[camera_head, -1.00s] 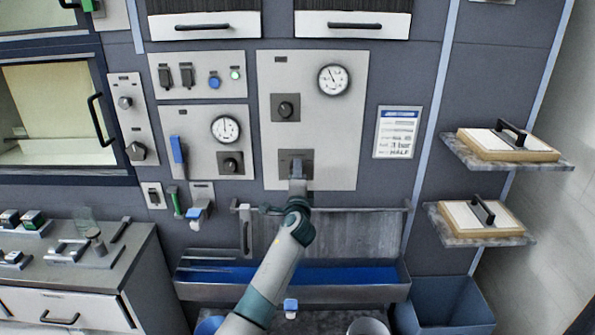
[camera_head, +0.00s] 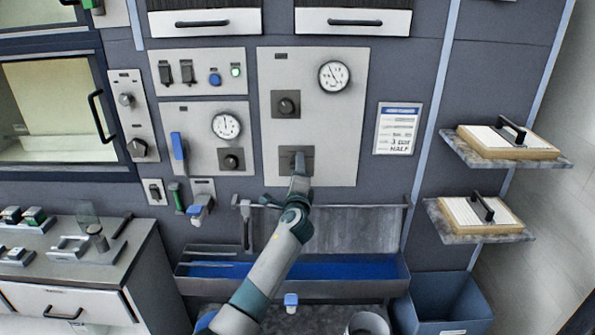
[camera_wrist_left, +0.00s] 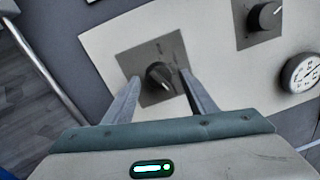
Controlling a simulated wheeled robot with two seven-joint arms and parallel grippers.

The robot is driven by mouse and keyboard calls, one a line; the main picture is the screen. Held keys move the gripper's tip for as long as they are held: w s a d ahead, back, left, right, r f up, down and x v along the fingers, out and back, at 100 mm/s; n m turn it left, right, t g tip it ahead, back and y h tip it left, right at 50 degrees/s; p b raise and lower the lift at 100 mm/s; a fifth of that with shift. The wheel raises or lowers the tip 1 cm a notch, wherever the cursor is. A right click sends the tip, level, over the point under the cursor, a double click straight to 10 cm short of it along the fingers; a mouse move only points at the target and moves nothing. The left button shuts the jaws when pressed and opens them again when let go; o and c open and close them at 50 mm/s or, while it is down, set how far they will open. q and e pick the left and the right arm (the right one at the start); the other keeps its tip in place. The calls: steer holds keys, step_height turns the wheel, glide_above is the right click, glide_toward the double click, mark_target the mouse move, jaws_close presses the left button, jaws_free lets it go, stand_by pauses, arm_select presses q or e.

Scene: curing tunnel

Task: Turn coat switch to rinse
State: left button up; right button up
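The coat switch appears to be the dark rotary knob (camera_wrist_left: 160,75) on a square grey plate (camera_wrist_left: 138,62) in the left wrist view. In the head view its plate (camera_head: 308,155) is low on the tall light panel, and the knob is partly hidden by my gripper. My left gripper (camera_wrist_left: 163,98) is open, with one finger on each side of the knob and a gap to it. In the head view my left gripper (camera_head: 299,172) reaches up to the plate. The position labels are too small to read. My right gripper is not in view.
Above the switch are another knob (camera_head: 286,104) and a gauge (camera_head: 333,76). To the left is a panel with a gauge (camera_head: 226,125), a knob and a blue lever (camera_head: 178,146). A trough (camera_head: 300,290) lies below. Shelves with boards (camera_head: 508,143) are at the right.

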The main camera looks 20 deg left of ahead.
arm_select(q)
steer(key=shift+s, duration=0.1)
steer(key=b+v, duration=0.4)
steer(key=v, duration=1.3)
steer(key=shift+s+f, duration=0.1)
steer(key=shift+f, duration=0.05)
